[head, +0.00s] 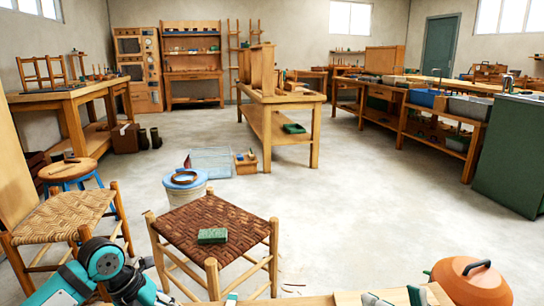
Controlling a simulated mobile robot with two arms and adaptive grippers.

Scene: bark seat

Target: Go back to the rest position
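My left arm, teal and black, comes in at the bottom left. Its black end, where my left gripper (143,266) seems to be, is partly cut off by the bottom edge, and I cannot make out its fingers. It appears in front of the left legs of a stool with a dark brown woven seat (208,226). A green block (212,236) lies on that seat, apart from my arm.
An orange rounded container (471,282) stands at the bottom right beside a wooden edge. A wooden workbench (281,97) stands mid-room. The floor right of the stool is mostly clear.

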